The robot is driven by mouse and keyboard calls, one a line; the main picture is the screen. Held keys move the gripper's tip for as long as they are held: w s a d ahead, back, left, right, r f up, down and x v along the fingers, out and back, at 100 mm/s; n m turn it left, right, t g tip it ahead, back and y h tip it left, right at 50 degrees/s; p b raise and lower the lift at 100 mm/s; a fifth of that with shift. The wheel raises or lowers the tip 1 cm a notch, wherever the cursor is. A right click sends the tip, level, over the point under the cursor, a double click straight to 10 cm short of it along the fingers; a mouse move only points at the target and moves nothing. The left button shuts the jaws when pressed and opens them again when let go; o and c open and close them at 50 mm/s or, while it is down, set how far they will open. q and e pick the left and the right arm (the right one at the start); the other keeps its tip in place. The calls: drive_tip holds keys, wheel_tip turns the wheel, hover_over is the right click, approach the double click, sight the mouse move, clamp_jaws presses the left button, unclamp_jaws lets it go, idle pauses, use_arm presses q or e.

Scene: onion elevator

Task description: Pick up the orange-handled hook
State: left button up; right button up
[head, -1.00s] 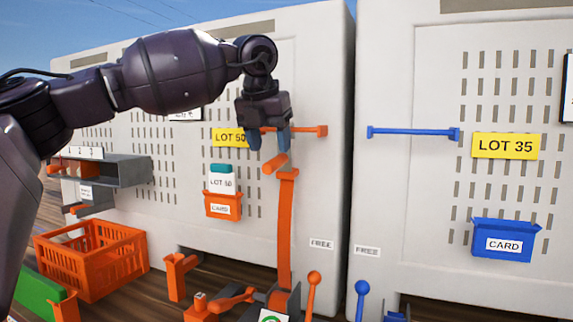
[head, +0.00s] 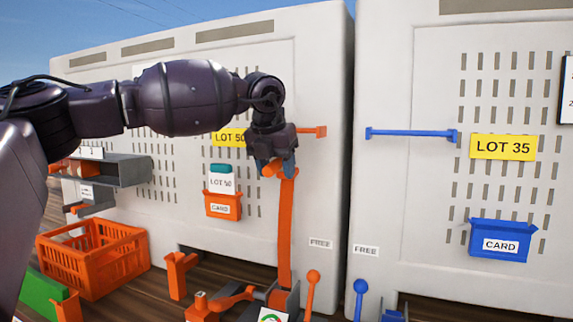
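My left gripper (head: 275,167) points down from the end of the dark arm, its two blue-grey fingers apart. An orange handle (head: 270,170), which looks like that of the orange-handled hook, shows between the fingertips at the top of a tall orange post (head: 286,230). The fingers are at the handle's two sides; I cannot tell whether they touch it. The hook part of the tool cannot be made out. My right gripper is not in view.
Behind is a pale slotted panel with a yellow LOT 50 sign (head: 228,138), an orange bar (head: 314,131) and an orange card box (head: 222,205). An orange crate (head: 95,258) stands lower left. A second panel with blue fittings is at right.

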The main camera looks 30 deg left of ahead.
use_arm(q)
clamp_jaws()
drive_tip(key=shift+r, duration=0.1)
